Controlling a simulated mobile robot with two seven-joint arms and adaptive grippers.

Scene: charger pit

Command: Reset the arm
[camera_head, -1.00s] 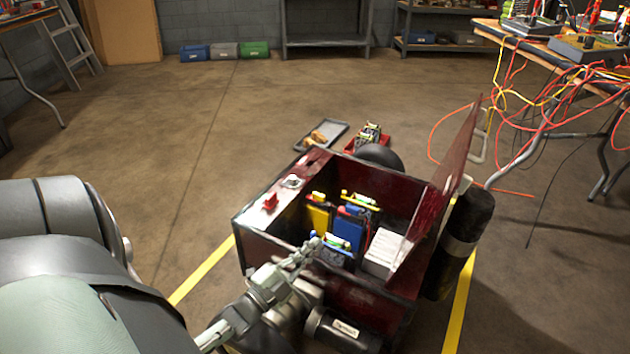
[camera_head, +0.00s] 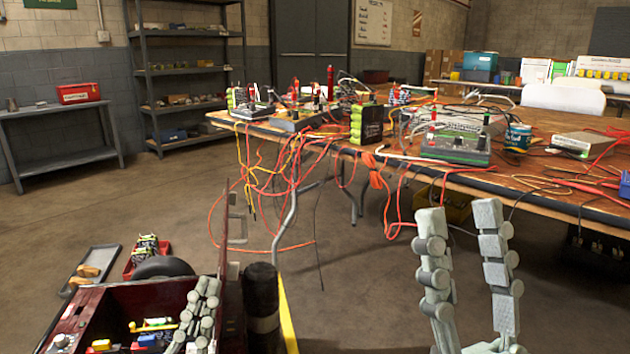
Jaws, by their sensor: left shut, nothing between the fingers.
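My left gripper (camera_head: 205,290) shows at the lower left, in front of the dark red wheeled box (camera_head: 133,299). Its fingers are together with nothing between them. My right gripper (camera_head: 459,212) stands upright at the lower right, its two fingers apart and empty, in front of the workbench's near edge. The open box holds battery packs, a yellow one (camera_head: 101,345) among them, and its lower part is cut off by the picture's edge.
A wooden workbench (camera_head: 560,190) with testers and hanging red and yellow cables fills the right. A black cylinder (camera_head: 262,300) stands beside the box. A red tray (camera_head: 135,262) and a grey tray (camera_head: 98,262) lie behind it. The floor at centre is clear.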

